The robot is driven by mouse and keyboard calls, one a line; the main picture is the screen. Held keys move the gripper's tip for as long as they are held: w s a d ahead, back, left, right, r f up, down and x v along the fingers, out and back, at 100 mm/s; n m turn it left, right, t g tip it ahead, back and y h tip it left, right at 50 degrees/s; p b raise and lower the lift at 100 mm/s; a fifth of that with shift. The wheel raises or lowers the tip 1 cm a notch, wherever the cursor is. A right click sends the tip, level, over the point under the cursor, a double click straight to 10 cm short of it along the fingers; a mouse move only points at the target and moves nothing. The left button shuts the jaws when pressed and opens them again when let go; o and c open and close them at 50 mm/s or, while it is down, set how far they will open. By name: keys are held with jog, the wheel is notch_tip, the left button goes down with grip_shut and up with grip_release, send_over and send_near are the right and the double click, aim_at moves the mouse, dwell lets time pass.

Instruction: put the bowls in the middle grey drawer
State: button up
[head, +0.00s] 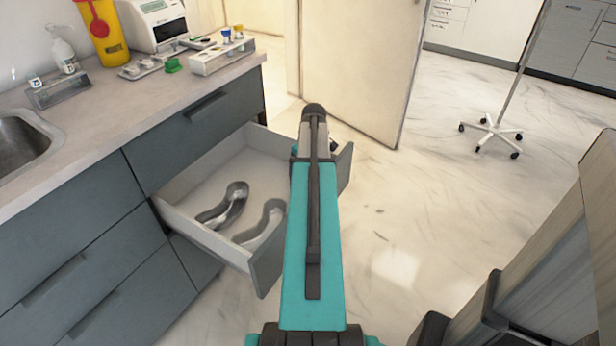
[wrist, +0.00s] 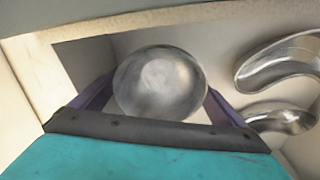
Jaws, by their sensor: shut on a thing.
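The middle grey drawer (head: 268,263) is pulled open below the counter, and its pale inside is in view. Two shiny kidney-shaped bowls (head: 232,202) (head: 265,222) lie on its floor; they also show at the right of the wrist view (wrist: 285,60) (wrist: 283,120). A round metal bowl (wrist: 160,83) is between the two fingers of my gripper (wrist: 160,100), which is shut on it. The round bowl is over or inside the drawer, by a corner; its height above the floor is unclear. My arm hides the gripper and this bowl in the head view.
The counter (head: 110,120) carries a sink (head: 25,145), a pump bottle (head: 63,55), a yellow bin (head: 103,35), a white device (head: 160,22) and a rack (head: 222,56). A door (head: 350,65) stands behind. A wheeled stand (head: 492,132) is at the far right. The marble floor between is clear.

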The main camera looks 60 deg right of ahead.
jog(key=shift+f, duration=1.45)
jog(key=shift+f, duration=0.1)
jog(key=o, duration=1.5)
jog(key=shift+o, duration=0.2)
notch_tip(320, 180, up, 12)
jog(key=s+p, duration=0.1)
jog(key=shift+s+a, duration=0.2)
